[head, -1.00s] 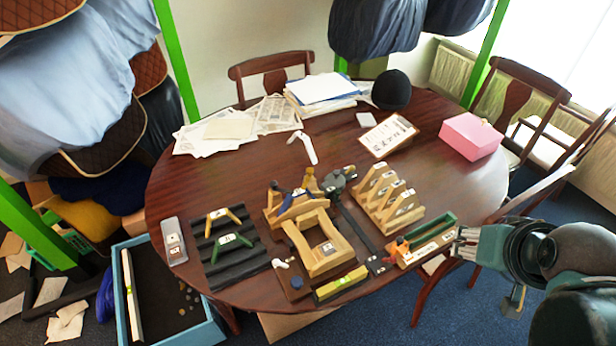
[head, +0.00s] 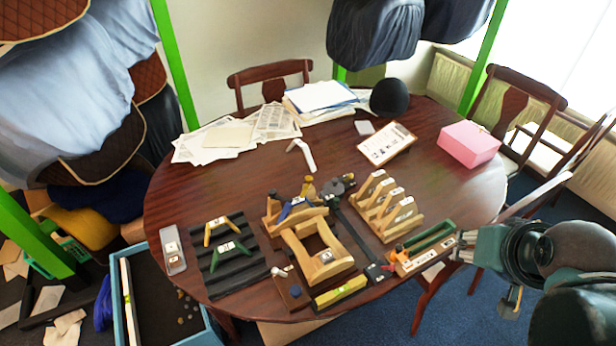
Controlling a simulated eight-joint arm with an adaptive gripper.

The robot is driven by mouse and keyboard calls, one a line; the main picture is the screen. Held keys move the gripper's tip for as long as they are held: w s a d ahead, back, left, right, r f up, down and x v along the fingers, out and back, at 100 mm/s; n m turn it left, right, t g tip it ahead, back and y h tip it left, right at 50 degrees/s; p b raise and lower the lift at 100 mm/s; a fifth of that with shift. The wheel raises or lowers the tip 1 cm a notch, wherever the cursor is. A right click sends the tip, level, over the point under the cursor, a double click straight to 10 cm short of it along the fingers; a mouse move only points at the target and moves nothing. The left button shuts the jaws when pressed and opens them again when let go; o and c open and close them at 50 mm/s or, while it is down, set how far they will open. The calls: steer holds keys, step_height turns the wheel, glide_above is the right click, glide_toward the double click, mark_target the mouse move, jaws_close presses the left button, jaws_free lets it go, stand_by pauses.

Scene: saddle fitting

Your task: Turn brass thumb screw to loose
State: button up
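A small brass-coloured knob (head: 309,180), likely the brass thumb screw, stands at the back of the wooden fixture (head: 318,250) near the table's front middle. A dark blue part (head: 296,207) lies across the fixture beside it. The knob is too small for its turn position to be read. My gripper (head: 464,246) is at the table's right front edge, close to the right end of the wooden tray with the green channel (head: 432,236). It is well apart from the knob. Its fingers are too small and partly hidden to show whether they are open.
A wooden rack with several uprights (head: 387,207) stands between my gripper and the fixture. A dark clamp-like tool (head: 338,187) sits right of the knob. A ribbed black mat (head: 232,270) lies left. A pink box (head: 468,144) stands at the right; the table's middle is fairly clear.

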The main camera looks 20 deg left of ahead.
steer(key=w+a+r+m+g+p, duration=0.25)
steer(key=w+a+r+p, duration=0.3)
steer(key=w+a, duration=0.3)
steer(key=m+g+p, duration=0.5)
steer(key=m+p, duration=0.6)
steer(key=p, duration=0.2)
glide_above(308, 178)
steer(key=shift+t, duration=0.25)
step_height(308, 178, down, 10)
steer(key=shift+r, duration=0.1)
steer(key=shift+f+b, duration=0.2)
steer(key=shift+b, duration=0.1)
steer(key=shift+d+f, duration=0.1)
steer(key=shift+f, duration=3.65)
